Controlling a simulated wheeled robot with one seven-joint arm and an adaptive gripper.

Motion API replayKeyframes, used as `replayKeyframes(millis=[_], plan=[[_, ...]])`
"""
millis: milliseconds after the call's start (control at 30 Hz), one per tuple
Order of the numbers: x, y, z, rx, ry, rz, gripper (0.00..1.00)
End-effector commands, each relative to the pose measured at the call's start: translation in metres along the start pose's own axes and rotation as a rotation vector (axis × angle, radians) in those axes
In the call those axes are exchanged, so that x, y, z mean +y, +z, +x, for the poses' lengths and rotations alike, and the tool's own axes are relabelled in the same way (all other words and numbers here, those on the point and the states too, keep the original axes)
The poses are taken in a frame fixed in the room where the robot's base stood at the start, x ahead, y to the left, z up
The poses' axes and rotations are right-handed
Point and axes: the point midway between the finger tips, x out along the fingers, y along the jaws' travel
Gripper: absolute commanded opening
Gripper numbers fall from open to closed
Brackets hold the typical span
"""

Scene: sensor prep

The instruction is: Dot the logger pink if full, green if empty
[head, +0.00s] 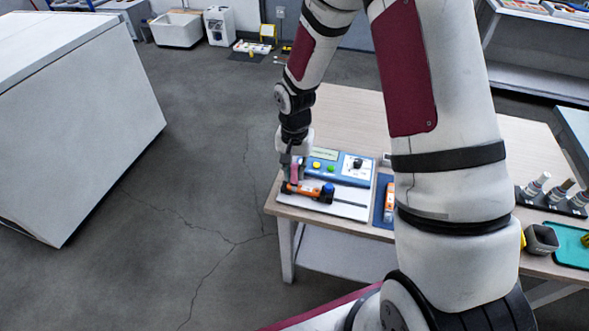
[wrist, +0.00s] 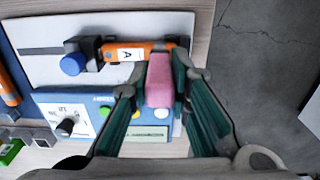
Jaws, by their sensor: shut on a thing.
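The logger (head: 300,190) is an orange cylinder with a black collar and a blue end (head: 327,193). It lies on a pale board (head: 345,208) at the table's left front corner. In the wrist view the logger (wrist: 152,46) shows a white label reading "A". My gripper (head: 294,160) is over the logger's left end in the head view. In the wrist view my gripper (wrist: 160,85) is shut on a pink block-like dotter (wrist: 160,80). The dotter's far end is beside the logger's label-side end; I cannot tell whether they touch. No dot shows on the visible logger surface.
A blue tester panel (wrist: 85,98) with a black knob (wrist: 66,127) and green and yellow buttons sits behind the logger. A blue tray (head: 380,212) holds another orange piece. A rack of upright tools (head: 552,200), a grey cup (head: 541,238) and a teal mat (head: 570,248) are right.

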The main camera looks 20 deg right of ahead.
Motion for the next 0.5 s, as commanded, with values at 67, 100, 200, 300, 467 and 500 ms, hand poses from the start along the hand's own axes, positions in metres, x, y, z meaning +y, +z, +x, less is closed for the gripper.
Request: replayKeyframes(millis=[67, 100, 200, 300, 467, 500], plan=[[-0.0001, -0.0001, -0.0001, 0.000, 0.000, 0.000, 0.00], [-0.0001, -0.0001, -0.0002, 0.000, 0.000, 0.000, 0.00], [-0.0001, -0.0001, 0.0000, 0.000, 0.000, 0.000, 0.00], [-0.0001, -0.0002, 0.0011, 0.000, 0.000, 0.000, 0.00], [-0.0001, -0.0005, 0.0046, 0.000, 0.000, 0.000, 0.00], [-0.0001, -0.0006, 0.0056, 0.000, 0.000, 0.001, 0.00]])
